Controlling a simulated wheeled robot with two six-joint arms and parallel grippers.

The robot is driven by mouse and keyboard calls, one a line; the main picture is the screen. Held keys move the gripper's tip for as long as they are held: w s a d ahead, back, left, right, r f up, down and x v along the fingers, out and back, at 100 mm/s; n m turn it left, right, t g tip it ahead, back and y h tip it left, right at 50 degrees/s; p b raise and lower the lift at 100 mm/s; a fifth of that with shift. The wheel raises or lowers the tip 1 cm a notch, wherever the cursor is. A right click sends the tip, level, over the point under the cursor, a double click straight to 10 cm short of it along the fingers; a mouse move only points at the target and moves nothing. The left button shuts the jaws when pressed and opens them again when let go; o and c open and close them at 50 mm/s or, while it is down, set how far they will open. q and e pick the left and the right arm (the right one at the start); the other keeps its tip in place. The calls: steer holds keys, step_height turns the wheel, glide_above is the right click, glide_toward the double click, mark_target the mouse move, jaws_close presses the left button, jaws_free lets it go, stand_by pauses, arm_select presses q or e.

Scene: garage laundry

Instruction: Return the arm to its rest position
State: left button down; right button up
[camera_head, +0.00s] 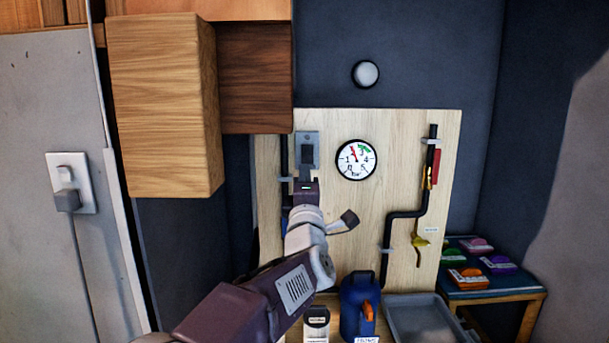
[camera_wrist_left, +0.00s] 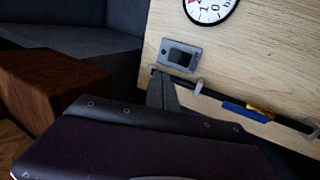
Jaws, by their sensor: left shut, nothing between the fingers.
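My left arm comes in from the lower left in the head view, and its gripper (camera_head: 306,172) is raised in front of the wooden board (camera_head: 400,152). The gripper is shut and empty, just below a grey switch plate (camera_head: 308,138) with a dark rocker. In the left wrist view the shut fingers (camera_wrist_left: 161,90) point at the board just below the switch plate (camera_wrist_left: 181,55). I cannot tell whether they touch the board. My right gripper is not in view.
Wooden cabinets (camera_head: 165,105) overhang at the upper left. A gauge (camera_head: 356,160) and a black pipe (camera_head: 387,255) with a yellow valve handle (camera_head: 421,242) are on the board. Below stand a blue jug (camera_head: 352,308) and a grey tray (camera_head: 425,322). A small table (camera_head: 497,294) holds coloured items.

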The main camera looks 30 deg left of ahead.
arm_select(q)
steer(key=w+d+f+m+g+h, duration=0.15)
steer(key=d+f+m+h, duration=0.3)
steer(key=f, duration=0.45)
steer(key=w+d+f+m+g+h, duration=0.1)
steer(key=w+d+f+m+h, duration=0.25)
steer(key=f, duration=0.65)
steer(key=s+d+f+m+g+h, duration=0.1)
steer(key=s+d+f+m+g, duration=0.1)
steer(key=s+f+m, duration=0.3)
steer(key=s+d+f+g+h, duration=0.1)
steer(key=s+d+f+g, duration=0.15)
steer(key=f, duration=0.55)
steer(key=s+d+f+m+g+h, duration=0.1)
steer(key=s+d+f+m+g, duration=0.2)
steer(key=f, duration=0.3)
steer(key=s+f+m+g, duration=0.4)
steer(key=s+f, duration=0.1)
steer(key=s, duration=0.4)
steer(key=s+f+m+g, duration=0.3)
steer(key=s+f, duration=0.3)
steer(key=s, duration=0.2)
step_height(320, 180, up, 14)
steer(key=s+m+p, duration=0.1)
steer(key=p, duration=1.2)
steer(key=shift+d+g+h+p, duration=0.25)
steer(key=shift+g+h+p, duration=0.05)
steer(key=shift+g, duration=0.1)
